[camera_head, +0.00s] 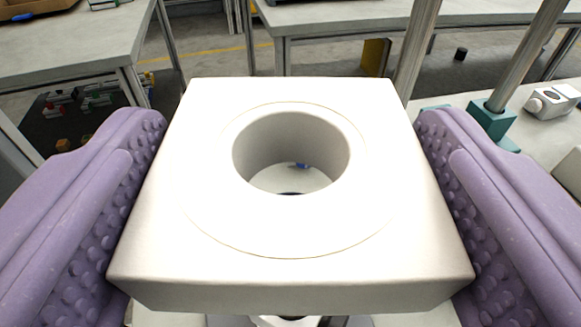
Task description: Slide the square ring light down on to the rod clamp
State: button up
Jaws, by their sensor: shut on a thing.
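The square ring light (290,225) is a white square block with a round hole through its middle. It fills the centre of the view, roughly level. My gripper (291,190) has purple, knobbly fingers, one at the left side of the block and one at the right, and is shut on it. Through the hole I see a pale surface with a small blue thing and a dark spot. I cannot make out the rod clamp for certain; a small metallic part shows just below the block's near edge, mostly hidden by the block.
At the right, metal rods stand in teal bases (492,118) on a pale table, with a grey-white fitting (551,101) beside them. Grey tables (75,40) stand at the back left and back right. Small coloured parts lie on a dark surface at the left.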

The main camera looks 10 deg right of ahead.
jog(key=b, duration=0.5)
send_over(291, 324)
jog(key=shift+f, duration=2.5)
jog(key=shift+f+b, duration=2.5)
jog(key=shift+b, duration=0.35)
jog(key=shift+f+b, duration=0.5)
jog(key=shift+b, duration=0.2)
jog(key=o, duration=1.1)
jog(key=shift+c, duration=0.2)
jog(key=p+v, duration=0.1)
jog(key=v, duration=0.6)
jog(key=shift+s+p, duration=0.35)
jog(key=shift+s, duration=0.05)
jog(key=shift+a, duration=0.1)
